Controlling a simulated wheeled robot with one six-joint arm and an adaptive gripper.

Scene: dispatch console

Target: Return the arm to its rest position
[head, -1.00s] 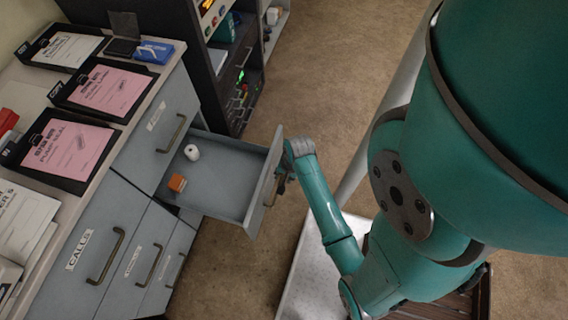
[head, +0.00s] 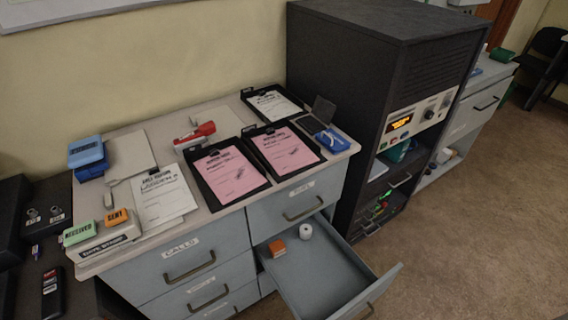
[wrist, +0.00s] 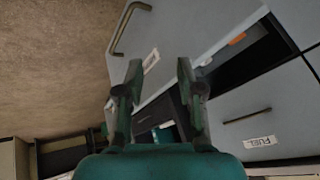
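My gripper (wrist: 158,68) is in the wrist view, its two fingers spread apart with nothing between them. The open drawer's front panel, with a bow handle (wrist: 128,28), lies beyond the fingertips, apart from them as far as I can tell. My arm and gripper are not in the head view now. The open drawer (head: 335,268) there holds a small orange block (head: 277,248) and a white cylinder (head: 306,231). The orange block partly shows in the wrist view (wrist: 237,39).
A grey cabinet (head: 180,240) with closed drawers carries clipboards with pink sheets (head: 228,172), papers and stamps. A dark equipment rack (head: 345,80) stands right of it. The carpet (head: 470,230) right of the open drawer is clear. The drawer sticks out into that space.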

